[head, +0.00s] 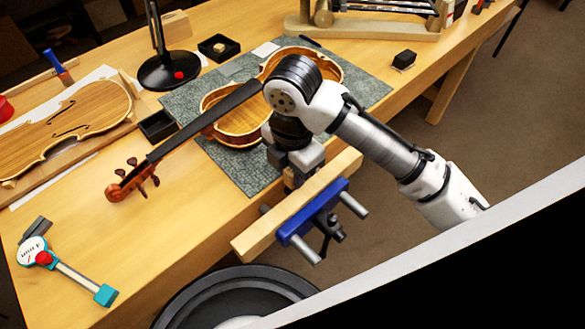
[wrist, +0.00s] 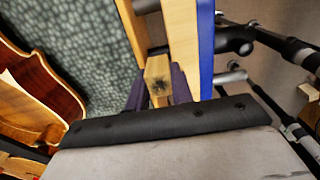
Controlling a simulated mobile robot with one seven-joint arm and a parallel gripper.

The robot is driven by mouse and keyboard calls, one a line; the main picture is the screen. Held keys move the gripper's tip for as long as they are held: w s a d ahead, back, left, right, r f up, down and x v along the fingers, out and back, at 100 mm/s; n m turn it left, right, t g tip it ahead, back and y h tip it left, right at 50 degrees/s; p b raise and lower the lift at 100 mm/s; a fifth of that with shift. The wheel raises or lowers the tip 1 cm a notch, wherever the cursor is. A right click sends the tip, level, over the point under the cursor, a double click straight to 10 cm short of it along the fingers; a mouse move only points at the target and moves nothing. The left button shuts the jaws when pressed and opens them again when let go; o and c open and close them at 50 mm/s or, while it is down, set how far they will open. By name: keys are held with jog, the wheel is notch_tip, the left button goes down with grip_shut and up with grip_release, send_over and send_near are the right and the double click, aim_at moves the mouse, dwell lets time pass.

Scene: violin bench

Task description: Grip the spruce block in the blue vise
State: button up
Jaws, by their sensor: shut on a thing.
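The blue vise (head: 312,211) is on the bench's front edge, with a long pale wooden jaw (head: 262,232) on its bench side. The vise's blue plate (wrist: 206,45) and wooden jaw (wrist: 184,42) also show in the wrist view. My gripper (head: 292,178) points down at the gap between that jaw and the bench edge. In the wrist view its dark fingers (wrist: 159,92) are shut on the spruce block (wrist: 158,72), whose end has a dark mark. The block lines up with the vise gap; whether it touches either jaw I cannot tell. My gripper hides it in the head view.
A violin (head: 222,112) lies on a green-grey mat (head: 248,172) just behind my gripper, its neck pointing front left. A lamp base (head: 168,71), small dark trays (head: 157,126) and a gauge (head: 66,264) stand left. The vise bars and handle (head: 333,229) stick out in front.

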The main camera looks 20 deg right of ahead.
jog(key=shift+f, duration=0.3)
jog(key=o, duration=1)
jog(key=shift+r, duration=0.1)
